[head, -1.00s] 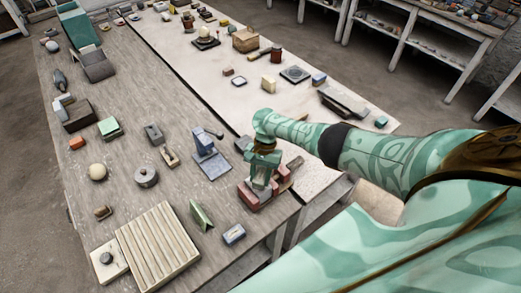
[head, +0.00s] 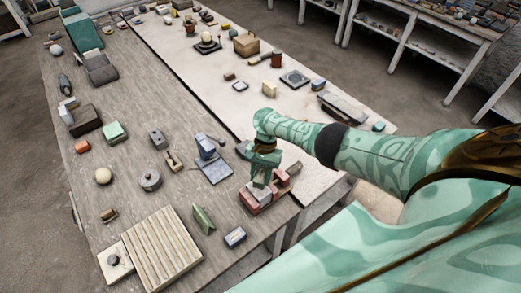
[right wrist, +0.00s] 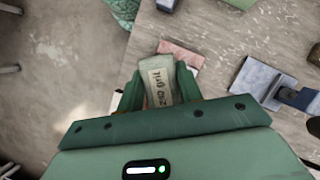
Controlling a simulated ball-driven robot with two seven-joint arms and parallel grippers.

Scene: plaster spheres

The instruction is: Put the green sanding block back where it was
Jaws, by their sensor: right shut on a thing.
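My right gripper (head: 261,183) is shut on the green sanding block, at the red holder (head: 257,206) near the table's right front edge. In the right wrist view the block (right wrist: 160,84) is pale grey-green with a "grit" label and sits between the two dark green fingers. A pinkish-red surface (right wrist: 181,53) shows just beyond it. The fingers largely hide the block in the head view. I cannot tell whether its lower end touches the holder. My left gripper is not in view.
A blue-grey stand (head: 213,168) is just left of the holder. A green angled piece (head: 203,219), a small blue-grey box (head: 235,237) and a ribbed board (head: 160,250) lie in front. A green-topped block (head: 115,132) lies farther left. Bare tabletop lies between these things.

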